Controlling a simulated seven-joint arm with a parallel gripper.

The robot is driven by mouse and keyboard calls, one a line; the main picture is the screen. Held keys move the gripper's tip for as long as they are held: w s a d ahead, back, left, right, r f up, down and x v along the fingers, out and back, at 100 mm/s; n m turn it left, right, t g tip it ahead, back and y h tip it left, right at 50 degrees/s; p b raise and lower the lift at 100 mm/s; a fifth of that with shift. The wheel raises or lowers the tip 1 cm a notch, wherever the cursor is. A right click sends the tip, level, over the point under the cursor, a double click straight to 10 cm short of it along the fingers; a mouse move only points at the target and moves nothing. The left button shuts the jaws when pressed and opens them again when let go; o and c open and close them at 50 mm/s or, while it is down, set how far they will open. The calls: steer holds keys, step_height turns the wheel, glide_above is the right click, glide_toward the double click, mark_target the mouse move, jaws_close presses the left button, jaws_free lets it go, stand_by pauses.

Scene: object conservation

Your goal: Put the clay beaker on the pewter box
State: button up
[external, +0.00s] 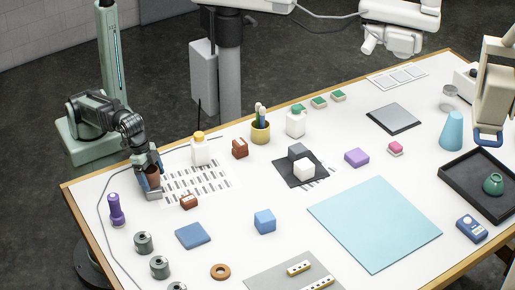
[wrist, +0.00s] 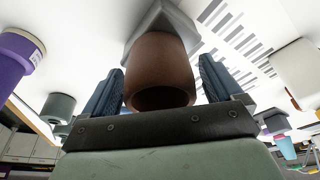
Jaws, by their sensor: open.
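The clay beaker (external: 153,173) is a brown cup at the left end of the table. It stands on the pewter box (external: 154,194), a small grey block, and looks upright. In the wrist view the beaker (wrist: 160,65) is between my two blue fingers, with the grey box (wrist: 150,20) directly against its far end. My gripper (external: 149,175) is open around the beaker, one finger on each side, with narrow gaps visible. The fingers and arm hide part of the beaker in the external view.
A purple flashlight-like object (external: 116,210) stands left of the box. A white bottle (external: 199,150) stands behind, and grey cylinders (external: 143,242) stand in front. A blue slab (external: 193,236) lies at front right.

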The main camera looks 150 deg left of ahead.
steer(key=shift+r, duration=0.1)
steer(key=shift+v, duration=6.05)
